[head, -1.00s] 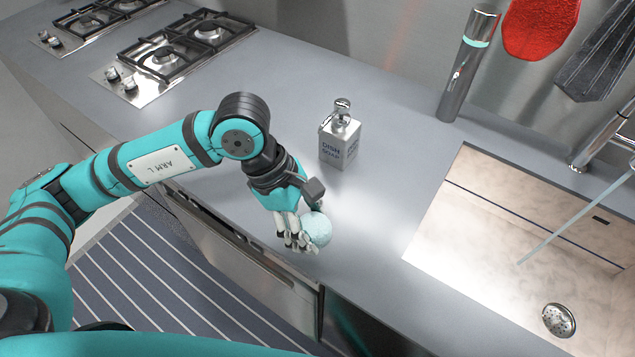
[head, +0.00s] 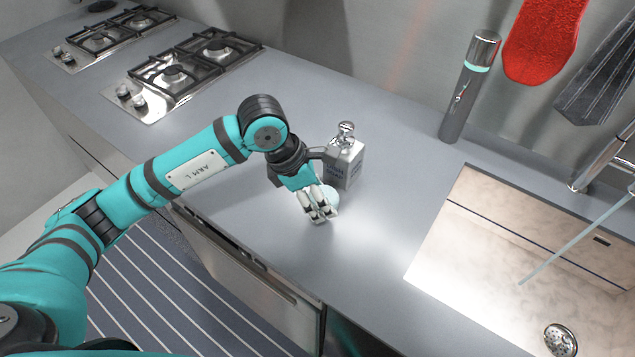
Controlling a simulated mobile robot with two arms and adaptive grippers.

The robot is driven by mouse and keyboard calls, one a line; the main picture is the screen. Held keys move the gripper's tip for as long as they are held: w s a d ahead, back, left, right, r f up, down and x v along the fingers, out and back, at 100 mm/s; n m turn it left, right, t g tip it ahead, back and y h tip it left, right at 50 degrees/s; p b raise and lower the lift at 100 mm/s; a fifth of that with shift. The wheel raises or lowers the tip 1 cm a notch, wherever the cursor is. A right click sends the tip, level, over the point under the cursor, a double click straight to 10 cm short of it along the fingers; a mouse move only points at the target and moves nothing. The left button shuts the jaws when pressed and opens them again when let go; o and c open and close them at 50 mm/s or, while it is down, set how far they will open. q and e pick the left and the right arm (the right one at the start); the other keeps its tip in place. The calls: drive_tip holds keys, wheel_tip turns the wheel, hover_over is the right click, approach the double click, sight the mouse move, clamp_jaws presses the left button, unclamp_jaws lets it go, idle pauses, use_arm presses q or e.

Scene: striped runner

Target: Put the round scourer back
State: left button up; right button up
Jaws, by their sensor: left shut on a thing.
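The round scourer (head: 331,196) is a pale blue, rounded thing, partly hidden behind the fingers of my left gripper. My left gripper (head: 320,212) is shut on it over the grey counter, just in front of the dish soap bottle. I cannot tell whether the scourer touches the counter. My right gripper is not in view.
The dish soap bottle (head: 344,165) stands close behind my left gripper and is partly covered by it. A steel cylinder (head: 468,90) stands at the back wall. The sink (head: 530,250) is at the right. Gas hobs (head: 180,72) are at the far left. Counter in front of the sink's left edge is clear.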

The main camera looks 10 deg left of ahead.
use_arm(q)
drive_tip(key=w, duration=0.2)
drive_tip(key=w+a+p, duration=0.1)
drive_tip(key=w, duration=0.1)
drive_tip(key=shift+w+a+f, duration=0.1)
drive_tip(key=shift+w+a+f+p, duration=0.1)
drive_tip(key=shift+w+f+p, duration=0.05)
drive_tip(key=shift+f+p, duration=0.2)
wheel_tip(320, 180, down, 2)
drive_tip(key=shift+f+p, duration=0.2)
drive_tip(key=shift+p, duration=0.25)
drive_tip(key=shift+f, duration=0.25)
drive_tip(key=shift+f, duration=0.1)
drive_tip(key=shift+f, duration=0.15)
drive_tip(key=o, duration=1.3)
